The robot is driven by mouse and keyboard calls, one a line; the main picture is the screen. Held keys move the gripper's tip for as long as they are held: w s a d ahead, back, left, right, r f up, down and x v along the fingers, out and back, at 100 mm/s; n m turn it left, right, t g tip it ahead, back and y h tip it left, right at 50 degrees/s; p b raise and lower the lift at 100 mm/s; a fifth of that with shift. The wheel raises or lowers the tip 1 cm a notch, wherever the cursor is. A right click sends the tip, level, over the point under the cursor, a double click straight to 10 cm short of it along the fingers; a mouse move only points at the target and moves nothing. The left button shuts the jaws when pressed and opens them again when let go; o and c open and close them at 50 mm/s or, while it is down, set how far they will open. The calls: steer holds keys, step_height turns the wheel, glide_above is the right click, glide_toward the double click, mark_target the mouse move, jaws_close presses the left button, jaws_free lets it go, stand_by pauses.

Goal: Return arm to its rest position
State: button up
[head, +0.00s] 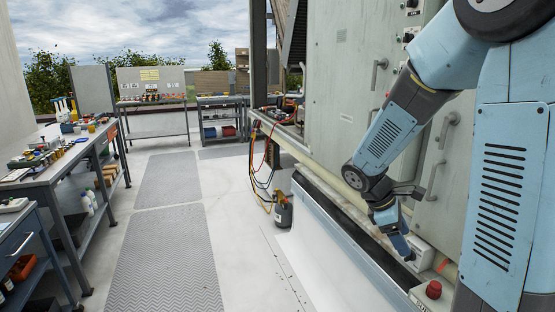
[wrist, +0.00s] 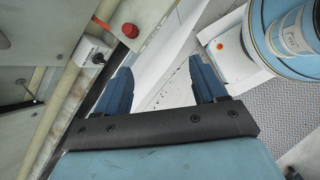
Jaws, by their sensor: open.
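My gripper (head: 404,246) hangs low at the right in the head view, at the end of my bent blue and grey arm. It is close to the front of the grey cabinet (head: 335,75), above the ledge at its foot. In the wrist view my gripper (wrist: 165,85) shows two dark blue fingers spread wide apart. Nothing is between them; the pale floor and ledge show through the gap.
A red knob (head: 433,289) and a white box (head: 428,254) are beside my gripper. Cabinet handles (head: 446,130) stick out near my arm. A dark canister (head: 283,212) with hoses stands on the floor. Workbenches (head: 50,172) line the left; the matted aisle (head: 165,260) is clear.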

steer(key=s+a+r+m+t+y, duration=0.3)
steer(key=s+r+m, duration=0.3)
steer(key=s+r, duration=0.1)
steer(key=s+a+r+m+t+y, duration=0.3)
steer(key=s+a+r+m, duration=0.1)
steer(key=s+r+m, duration=0.3)
steer(key=shift+s+a+r+t, duration=0.2)
steer(key=shift+s+r+t, duration=0.3)
steer(key=shift+r, duration=0.55)
